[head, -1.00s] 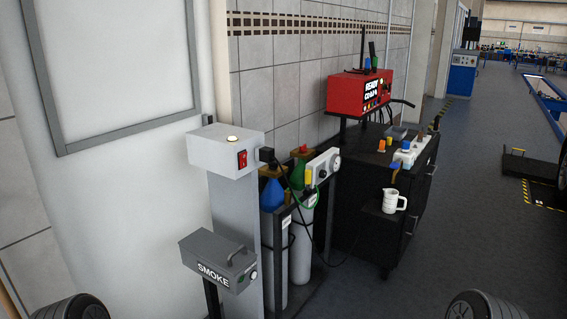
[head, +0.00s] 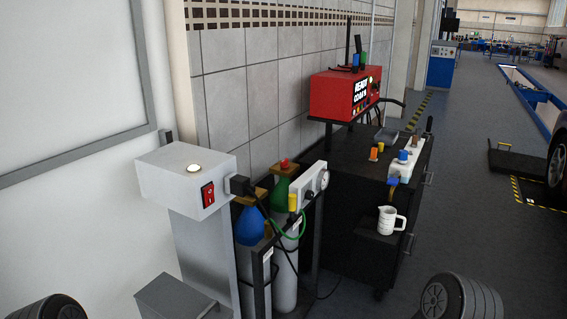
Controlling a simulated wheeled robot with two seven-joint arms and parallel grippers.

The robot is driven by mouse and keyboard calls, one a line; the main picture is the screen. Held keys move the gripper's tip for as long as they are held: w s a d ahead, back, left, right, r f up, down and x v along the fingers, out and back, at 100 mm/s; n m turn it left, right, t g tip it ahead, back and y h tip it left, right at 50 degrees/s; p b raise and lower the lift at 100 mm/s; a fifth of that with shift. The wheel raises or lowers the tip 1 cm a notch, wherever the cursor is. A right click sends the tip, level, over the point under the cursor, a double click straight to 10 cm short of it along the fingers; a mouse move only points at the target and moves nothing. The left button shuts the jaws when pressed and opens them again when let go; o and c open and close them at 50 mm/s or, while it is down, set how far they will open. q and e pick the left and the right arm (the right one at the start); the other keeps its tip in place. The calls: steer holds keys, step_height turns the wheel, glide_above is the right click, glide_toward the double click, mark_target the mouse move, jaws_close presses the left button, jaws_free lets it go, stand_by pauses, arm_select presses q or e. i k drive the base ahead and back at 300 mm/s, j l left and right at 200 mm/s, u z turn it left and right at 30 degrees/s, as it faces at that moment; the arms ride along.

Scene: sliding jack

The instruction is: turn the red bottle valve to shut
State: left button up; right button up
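Two gas bottles stand in a dark rack against the tiled wall. The rear one is a green-shouldered bottle (head: 282,193) with a small red valve (head: 284,163) on top. The front one is a blue-shouldered bottle (head: 249,226) with a brass-coloured top. The red valve is small, and I cannot tell from its look whether it is open or shut. Neither of my grippers is in view. Only dark ribbed rounded parts of my arms show at the lower left and lower right corners, well apart from the bottles.
A grey post with a white box and red switch (head: 208,194) stands left of the bottles. A gauge panel (head: 309,184) and green hose (head: 290,234) are beside the bottles. A black cart (head: 345,175) with a white jug (head: 390,220) stands right.

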mark_target(284, 164)
steer(key=z, duration=0.2)
steer(key=l+u, duration=0.1)
steer(key=u, duration=0.65)
steer(key=i+l+u, duration=0.1)
steer(key=l+u, duration=0.65)
steer(key=l, duration=0.3)
steer(key=l+u, duration=0.4)
steer(key=k+l, duration=0.1)
steer(key=l, duration=0.75)
steer(key=k+l+u, duration=0.1)
steer(key=l, duration=0.3)
steer(key=k+l, duration=0.15)
steer(key=l, duration=0.3)
steer(key=k+l, duration=0.1)
steer(key=l, duration=0.3)
steer(key=u, duration=0.05)
